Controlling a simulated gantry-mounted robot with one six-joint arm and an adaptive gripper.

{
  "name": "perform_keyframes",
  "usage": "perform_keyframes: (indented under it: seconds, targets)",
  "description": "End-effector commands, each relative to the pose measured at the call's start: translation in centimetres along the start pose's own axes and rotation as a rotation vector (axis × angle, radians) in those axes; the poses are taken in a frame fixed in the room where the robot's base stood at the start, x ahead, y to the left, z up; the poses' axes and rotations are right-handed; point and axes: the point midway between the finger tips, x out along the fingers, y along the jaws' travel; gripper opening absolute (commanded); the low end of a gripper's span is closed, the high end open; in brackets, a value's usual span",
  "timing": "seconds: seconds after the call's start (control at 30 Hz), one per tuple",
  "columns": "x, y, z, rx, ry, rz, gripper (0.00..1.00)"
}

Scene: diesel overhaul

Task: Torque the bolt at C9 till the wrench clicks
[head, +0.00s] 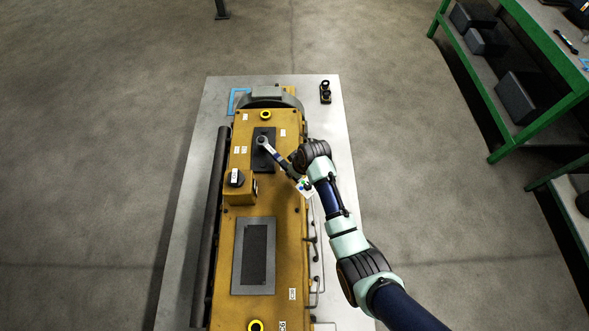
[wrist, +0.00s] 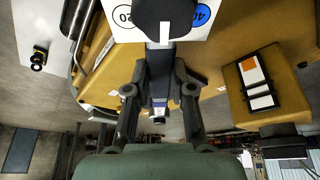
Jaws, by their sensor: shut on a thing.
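A torque wrench (head: 277,158) lies slantwise over the yellow engine (head: 275,205), its round head at the dark plate (head: 264,167) near the far end. Any bolt under the head is hidden. In the wrist view my gripper (wrist: 160,90) is shut on the wrench's dark handle (wrist: 161,55), with a finger on each side. A white card with coloured circles (wrist: 203,15), reading 20 and 40, shows by the handle end; it also shows in the head view (head: 305,187). Small white labels (head: 282,132) on the engine are too small to read surely.
Yellow rings (head: 265,114) mark both engine ends. Thin pipes (head: 313,265) line the right side. A small black-and-yellow object (head: 325,92) stands on the pale table (head: 215,100). A green shelf (head: 500,150) is right.

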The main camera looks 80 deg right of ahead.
Motion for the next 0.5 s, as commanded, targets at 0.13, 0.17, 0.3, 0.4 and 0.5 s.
perform_keyframes:
  seconds: [0.13,0.17,0.3,0.4,0.5]
  targets:
    - [-0.19,-0.77,-0.16,0.021,-0.001,0.005,0.0]
    - [-0.17,-0.84,-0.17,0.025,0.0,0.007,0.0]
    - [-0.03,-0.9,-0.16,0.032,0.001,0.01,0.0]
    - [-0.03,-0.9,-0.16,0.031,0.001,0.01,0.0]
    - [-0.06,-0.96,-0.18,0.033,0.001,0.01,0.0]
